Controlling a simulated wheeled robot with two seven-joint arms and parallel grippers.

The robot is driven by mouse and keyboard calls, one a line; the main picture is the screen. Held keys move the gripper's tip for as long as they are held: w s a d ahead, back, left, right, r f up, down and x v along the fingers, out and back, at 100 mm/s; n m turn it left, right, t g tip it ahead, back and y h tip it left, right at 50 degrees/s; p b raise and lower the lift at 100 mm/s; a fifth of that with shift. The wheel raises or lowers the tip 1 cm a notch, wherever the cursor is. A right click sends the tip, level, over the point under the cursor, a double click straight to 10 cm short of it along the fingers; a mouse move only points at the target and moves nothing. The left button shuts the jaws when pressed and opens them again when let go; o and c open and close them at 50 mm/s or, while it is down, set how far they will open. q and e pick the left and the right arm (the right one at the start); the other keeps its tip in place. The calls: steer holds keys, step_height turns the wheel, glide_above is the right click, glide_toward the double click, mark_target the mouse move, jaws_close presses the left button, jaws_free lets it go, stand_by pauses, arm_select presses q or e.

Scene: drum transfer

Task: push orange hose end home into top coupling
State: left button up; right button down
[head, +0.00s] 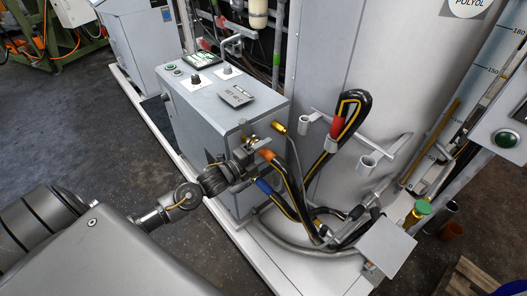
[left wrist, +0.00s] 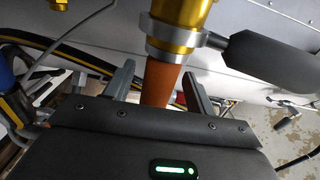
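The orange hose end (head: 266,155) is at the grey cabinet's right side, on a black hose with a yellow stripe. In the left wrist view the orange sleeve (left wrist: 158,82) meets the steel ring of the brass top coupling (left wrist: 182,28) in line with it. How deep it sits inside is hidden. My left gripper (head: 246,168) is at the orange end; in the left wrist view its two fingers (left wrist: 160,88) stand on either side of the sleeve, with a visible gap at least on the left, so it looks open around it. My right gripper is not in view.
A dark lever handle (left wrist: 270,62) sticks out right of the coupling. A blue hose end (head: 264,186) is just below the orange one. A red-ended hose (head: 337,127) hangs at the holder bracket (head: 368,160). The grey cabinet (head: 215,110) stands close behind my gripper.

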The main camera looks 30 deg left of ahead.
arm_select(q)
steer(key=shift+f, duration=0.1)
steer(key=shift+s, duration=0.3)
steer(key=v, duration=1)
steer(key=shift+b, duration=0.45)
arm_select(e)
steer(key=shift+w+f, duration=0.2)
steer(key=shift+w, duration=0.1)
arm_select(q)
steer(key=shift+a, duration=0.1)
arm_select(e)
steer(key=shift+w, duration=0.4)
